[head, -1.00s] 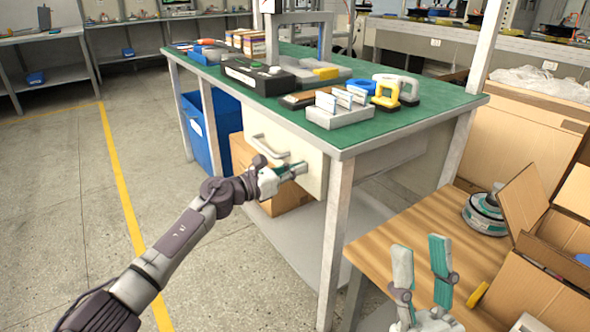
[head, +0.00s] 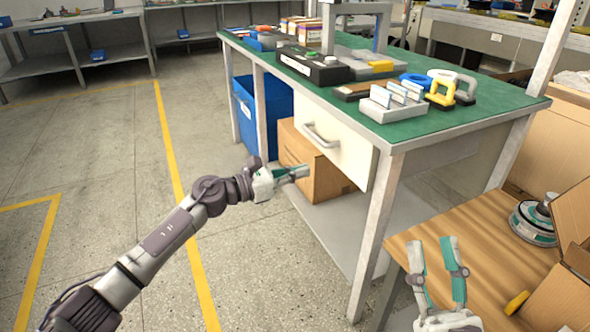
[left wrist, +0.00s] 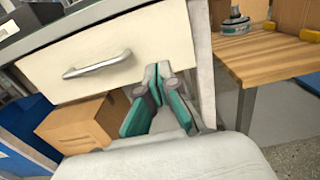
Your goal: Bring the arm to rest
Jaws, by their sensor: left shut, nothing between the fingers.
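My left gripper (head: 297,173) is shut and empty. It is held in the air before the workbench (head: 393,137), below and in front of the white drawer (head: 340,150). In the left wrist view my left gripper's fingertips (left wrist: 158,72) meet, with the drawer front (left wrist: 170,40) behind them. The drawer's metal handle (left wrist: 97,65) is to the left of the fingers and apart from them. My right gripper (head: 435,245) is open, with its two fingers pointing up and apart, over the near left part of the wooden table (head: 470,235). It holds nothing that shows.
A cardboard box (head: 322,180) and a blue bin (head: 262,115) are under the workbench. Tools and trays cover its green top. The floor at left is free.

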